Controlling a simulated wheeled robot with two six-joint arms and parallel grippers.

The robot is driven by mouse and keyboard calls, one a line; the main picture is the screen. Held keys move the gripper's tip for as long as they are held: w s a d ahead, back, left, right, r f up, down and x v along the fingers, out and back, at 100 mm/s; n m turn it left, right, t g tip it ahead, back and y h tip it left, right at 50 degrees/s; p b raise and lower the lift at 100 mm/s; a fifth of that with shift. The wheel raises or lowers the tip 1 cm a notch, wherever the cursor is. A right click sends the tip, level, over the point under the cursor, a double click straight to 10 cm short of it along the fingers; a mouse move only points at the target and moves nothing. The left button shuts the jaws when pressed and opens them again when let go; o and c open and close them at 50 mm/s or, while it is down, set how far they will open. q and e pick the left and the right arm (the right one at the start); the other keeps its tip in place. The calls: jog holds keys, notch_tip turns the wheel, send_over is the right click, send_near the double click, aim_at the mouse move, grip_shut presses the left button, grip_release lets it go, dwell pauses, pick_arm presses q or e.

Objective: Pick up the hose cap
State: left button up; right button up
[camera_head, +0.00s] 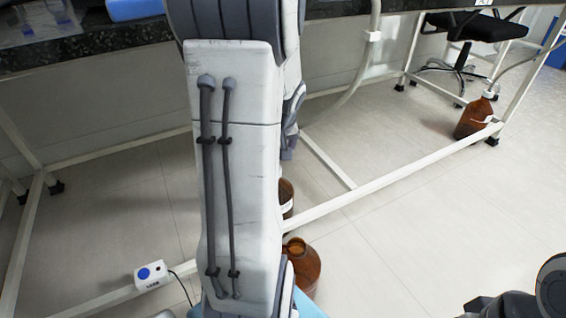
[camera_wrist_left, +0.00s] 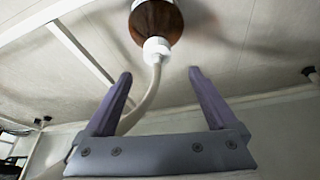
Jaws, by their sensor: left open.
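The hose cap (camera_wrist_left: 157,48) is a white cap on a brown bottle (camera_wrist_left: 156,20), with a pale hose (camera_wrist_left: 143,103) running from it. My left gripper (camera_wrist_left: 160,74) is open in the left wrist view. Its two purple fingers point toward the cap, one to each side in the picture, with nothing between them but the hose passing across. The cap appears apart from and beyond the fingertips. In the head view my left arm fills the middle and hides the left gripper. My right gripper is not seen.
In the head view brown bottles (camera_head: 304,266) stand partly behind my arm, near a white table frame rail (camera_head: 350,202). Another brown bottle (camera_head: 474,118) with a hose stands at the upper right. A small white box (camera_head: 152,275) lies lower left. Open floor lies at the right.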

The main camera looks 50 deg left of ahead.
pick_arm(q)
jog(key=b+x, duration=0.2)
jog(key=x, duration=0.1)
jog(key=b+x, duration=0.2)
jog(key=x, duration=0.2)
jog(key=b+x, duration=0.2)
jog(key=x, duration=0.1)
jog(key=shift+w+a+f+b, duration=0.2)
jog(key=shift+w+f+b, duration=0.05)
jog(key=shift+w+b, duration=0.2)
jog(key=shift+r, duration=0.1)
jog(key=c, duration=1.3)
